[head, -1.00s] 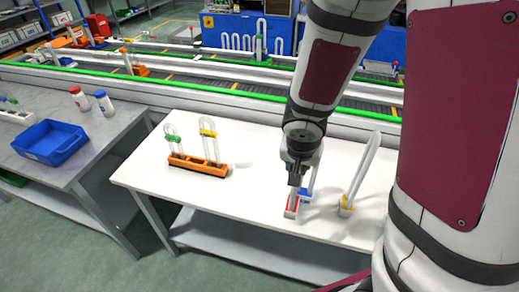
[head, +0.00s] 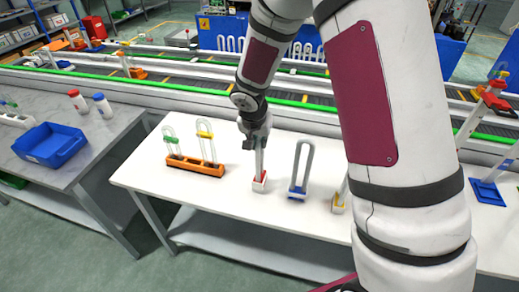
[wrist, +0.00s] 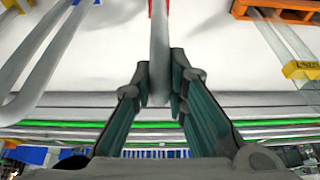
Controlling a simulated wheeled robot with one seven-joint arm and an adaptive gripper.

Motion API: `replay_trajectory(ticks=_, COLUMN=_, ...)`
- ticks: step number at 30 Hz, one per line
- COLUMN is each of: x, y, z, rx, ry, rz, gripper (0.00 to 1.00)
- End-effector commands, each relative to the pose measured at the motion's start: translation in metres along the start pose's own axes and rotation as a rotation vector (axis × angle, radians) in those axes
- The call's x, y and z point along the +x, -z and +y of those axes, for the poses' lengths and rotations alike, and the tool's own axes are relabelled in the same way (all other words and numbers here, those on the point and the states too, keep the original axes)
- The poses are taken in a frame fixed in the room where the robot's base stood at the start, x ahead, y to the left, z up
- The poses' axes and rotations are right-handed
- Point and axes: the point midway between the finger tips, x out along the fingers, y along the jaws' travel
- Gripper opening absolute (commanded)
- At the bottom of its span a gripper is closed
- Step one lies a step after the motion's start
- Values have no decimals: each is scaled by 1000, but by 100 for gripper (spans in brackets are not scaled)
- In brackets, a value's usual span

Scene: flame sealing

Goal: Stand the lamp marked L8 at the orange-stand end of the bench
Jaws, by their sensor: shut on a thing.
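My gripper (head: 256,140) is shut on the upper part of a clear-tube lamp (head: 260,165) with a red and white base. The lamp is roughly upright, just right of the orange stand (head: 190,168). I cannot tell whether its base touches the bench (head: 225,205). In the wrist view its tube (wrist: 159,55) runs between the fingers (wrist: 158,88), with the red base at the top edge. The orange stand, at the bench's left end, holds a green-collared lamp (head: 171,139) and a yellow-collared lamp (head: 205,134). No L8 mark is legible.
A blue-based lamp (head: 298,170) stands to the right of the held lamp. A yellow-based one (head: 338,203) is partly behind my arm. The bench front between stand and blue-based lamp is clear. A grey table with a blue bin (head: 50,143) is to the left.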

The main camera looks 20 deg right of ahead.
Motion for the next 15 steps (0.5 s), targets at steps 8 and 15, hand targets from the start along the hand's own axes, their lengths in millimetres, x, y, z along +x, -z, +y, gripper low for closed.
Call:
replay_trajectory(ticks=8, x=26, y=-12, z=1, rx=-4, ry=-2, rz=-1, gripper=0)
replay_trajectory(ticks=15, x=32, y=-13, z=0, rx=-2, ry=-1, rz=0, gripper=0)
